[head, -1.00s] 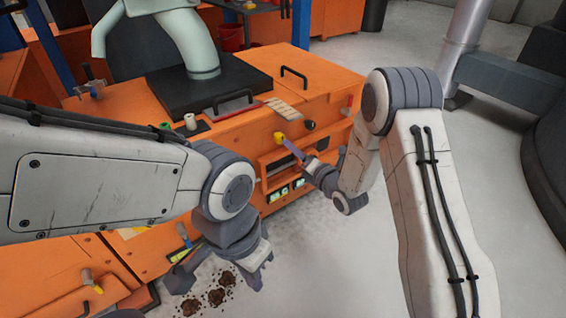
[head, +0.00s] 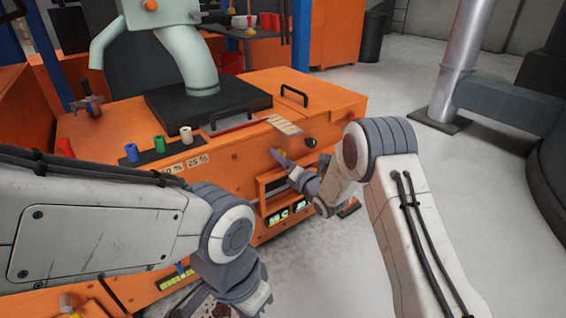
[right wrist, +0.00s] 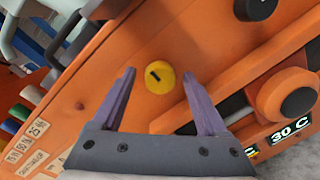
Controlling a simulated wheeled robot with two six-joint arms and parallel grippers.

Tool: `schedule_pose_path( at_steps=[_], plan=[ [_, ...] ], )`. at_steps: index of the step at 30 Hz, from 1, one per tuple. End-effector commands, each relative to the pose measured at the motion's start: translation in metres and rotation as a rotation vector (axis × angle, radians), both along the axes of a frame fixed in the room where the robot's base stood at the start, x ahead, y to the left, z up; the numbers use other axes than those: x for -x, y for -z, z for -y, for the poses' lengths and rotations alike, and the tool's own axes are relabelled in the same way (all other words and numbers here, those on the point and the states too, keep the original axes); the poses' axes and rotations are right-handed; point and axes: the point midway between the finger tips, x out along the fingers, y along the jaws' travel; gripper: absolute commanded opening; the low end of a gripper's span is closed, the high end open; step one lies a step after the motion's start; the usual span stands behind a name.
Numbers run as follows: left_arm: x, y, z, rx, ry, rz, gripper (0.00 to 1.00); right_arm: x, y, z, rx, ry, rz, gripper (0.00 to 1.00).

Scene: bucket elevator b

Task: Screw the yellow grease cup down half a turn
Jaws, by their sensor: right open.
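The yellow grease cup (right wrist: 159,75) is a round cap with a dark slot on its face, on the orange front panel. In the right wrist view it shows whole between and just beyond the fingertips. My right gripper (right wrist: 158,80) is open, with one purple finger on each side of the cup and no visible contact. In the head view my right gripper (head: 279,157) is at the panel, and the cup is hidden behind it. My left gripper (head: 245,296) is low at the bottom edge of the head view, away from the cup; its fingertips are not clear.
A black knob (head: 310,142) sits right of my right gripper. Below is a recessed frame with lit displays (head: 279,217). Blue, green and white cylinders (head: 159,144) stand on the housing's left.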

Motion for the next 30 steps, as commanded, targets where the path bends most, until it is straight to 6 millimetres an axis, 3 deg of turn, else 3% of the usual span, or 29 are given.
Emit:
schedule_pose_path(
  at_steps=[8, 14, 15, 30],
  plan=[
    [0.0, 0.0004, 0.0, 0.0, 0.0, 0.0, 0.0, -0.0015, -0.0002, -0.0008, -0.001, 0.001, -0.001, 0.76],
    [0.0, 0.0004, 0.0, 0.0, 0.0, 0.0, 0.0, -0.0014, -0.0001, -0.0004, 0.0, 0.001, -0.001, 0.03],
    [0.0001, 0.0004, 0.0, 0.0, 0.0, 0.0, 0.0, -0.0014, 0.0, -0.0003, 0.0, 0.001, -0.001, 0.0],
    [0.0, -0.008, 0.0, 0.0, 0.0, 0.0, 0.0, -0.0015, -0.0013, 0.0003, -0.113, 0.002, -0.084, 0.0]
  ],
)
